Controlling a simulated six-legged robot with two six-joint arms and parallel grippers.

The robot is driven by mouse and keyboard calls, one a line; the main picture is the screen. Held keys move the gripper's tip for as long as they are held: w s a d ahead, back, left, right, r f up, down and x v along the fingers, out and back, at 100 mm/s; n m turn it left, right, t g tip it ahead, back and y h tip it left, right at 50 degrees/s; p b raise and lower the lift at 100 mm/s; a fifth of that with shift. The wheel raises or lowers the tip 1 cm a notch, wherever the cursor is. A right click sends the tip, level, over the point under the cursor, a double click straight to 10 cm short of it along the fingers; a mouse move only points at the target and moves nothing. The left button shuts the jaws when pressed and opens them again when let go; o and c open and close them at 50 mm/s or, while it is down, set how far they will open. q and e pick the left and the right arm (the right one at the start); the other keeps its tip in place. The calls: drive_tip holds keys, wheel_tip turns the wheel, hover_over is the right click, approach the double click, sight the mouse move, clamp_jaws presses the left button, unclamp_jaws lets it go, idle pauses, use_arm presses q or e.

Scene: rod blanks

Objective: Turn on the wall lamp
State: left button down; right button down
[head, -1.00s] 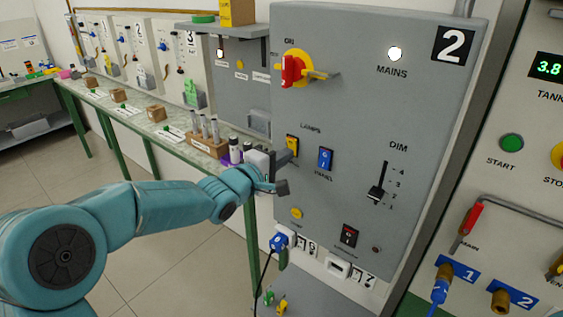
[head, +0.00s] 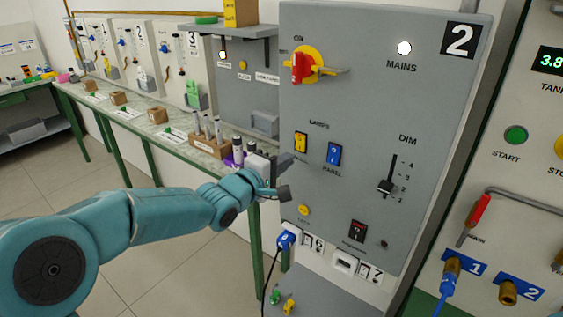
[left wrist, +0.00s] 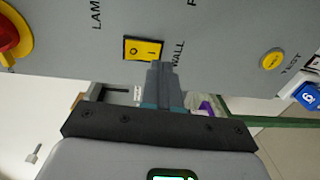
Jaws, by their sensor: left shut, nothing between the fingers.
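The yellow rocker switch (head: 300,142) sits on the grey panel under the LAMPS label. In the left wrist view the same yellow rocker (left wrist: 143,49), marked O and I, sits beside the word WALL. I cannot tell surely which half is pressed in. My left gripper (head: 289,158) is shut and empty, just below and left of the rocker in the head view. I cannot identify the wall lamp. My right gripper is not in view.
A blue PANEL rocker (head: 334,154) is right of the yellow one. A red rotary handle (head: 298,68) sticks out above, and a DIM slider (head: 386,187) is further right. A lit MAINS light (head: 404,48) is at the top. A yellow TEST button (head: 304,210) is below.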

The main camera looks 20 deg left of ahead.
use_arm(q)
drive_tip(key=f+b+v, duration=0.2)
drive_tip(key=b+v, duration=0.1)
drive_tip(key=v, duration=0.8)
drive_tip(key=s+d+f+n+g, duration=0.1)
drive_tip(key=d+f+g, duration=0.2)
drive_tip(key=f, duration=1.1)
drive_tip(key=s+d+f+g, duration=0.2)
drive_tip(key=f+g, duration=0.2)
drive_tip(key=f, duration=1)
drive_tip(key=s+d+f+m+g+y, duration=0.1)
drive_tip(key=s+f+m+g, duration=0.3)
drive_tip(key=s+f, duration=0.5)
drive_tip(key=s+d+f+m+g, duration=0.2)
drive_tip(key=s+f+m+g, duration=0.2)
drive_tip(key=s+f+m, duration=0.5)
drive_tip(key=s, duration=0.5)
drive_tip(key=shift+s+d+g+y, duration=0.3)
drive_tip(key=shift+g+y, duration=0.1)
